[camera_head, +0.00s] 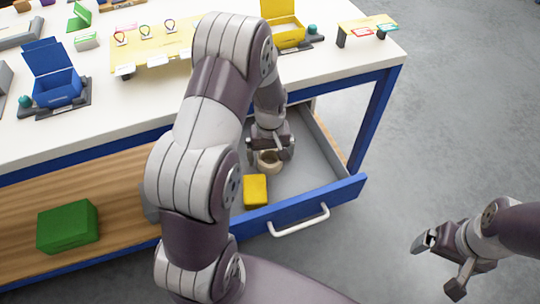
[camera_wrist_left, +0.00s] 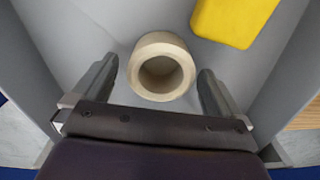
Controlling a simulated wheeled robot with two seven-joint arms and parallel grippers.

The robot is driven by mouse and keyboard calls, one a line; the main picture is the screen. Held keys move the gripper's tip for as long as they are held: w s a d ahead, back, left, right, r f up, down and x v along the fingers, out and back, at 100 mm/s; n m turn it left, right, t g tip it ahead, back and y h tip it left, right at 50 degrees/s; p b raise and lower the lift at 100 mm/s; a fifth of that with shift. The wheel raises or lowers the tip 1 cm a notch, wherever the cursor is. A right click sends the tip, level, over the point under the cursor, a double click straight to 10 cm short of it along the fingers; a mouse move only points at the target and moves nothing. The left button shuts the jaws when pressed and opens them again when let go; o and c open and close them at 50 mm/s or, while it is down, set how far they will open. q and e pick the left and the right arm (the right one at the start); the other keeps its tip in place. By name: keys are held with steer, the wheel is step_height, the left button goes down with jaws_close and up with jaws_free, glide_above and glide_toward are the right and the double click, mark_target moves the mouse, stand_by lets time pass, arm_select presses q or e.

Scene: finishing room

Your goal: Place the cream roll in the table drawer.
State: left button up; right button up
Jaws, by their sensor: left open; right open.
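The cream roll (camera_head: 269,162) is a short hollow ring inside the open table drawer (camera_head: 318,152). It also shows in the left wrist view (camera_wrist_left: 161,66), standing with its hole facing the camera. My left gripper (camera_head: 270,150) is low inside the drawer, with its fingers open on either side of the roll. In the left wrist view my left gripper (camera_wrist_left: 158,88) shows gaps between both fingers and the roll. The drawer is pulled out, with a blue front and a pale handle. My right gripper (camera_head: 442,262) is open and empty over the floor at the right.
A yellow block (camera_head: 256,191) lies in the drawer near the roll. A green box (camera_head: 67,227) stands on the wooden lower shelf. The white tabletop (camera_head: 340,72) holds a blue box (camera_head: 55,88), a yellow box (camera_head: 284,30) and a yellow board. Grey floor is clear at the right.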

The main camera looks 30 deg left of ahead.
arm_select(q)
step_height(320, 180, up, 11)
steer(key=p, duration=0.1)
steer(key=s+d+m, duration=0.4)
steer(key=s, duration=0.2)
steer(key=s+d+r+m+t, duration=0.1)
steer(key=s+d+m, duration=0.2)
steer(key=s, duration=0.3)
steer(key=shift+d+r+m, duration=0.3)
steer(key=shift+d+m, duration=0.1)
steer(key=shift+m, duration=0.1)
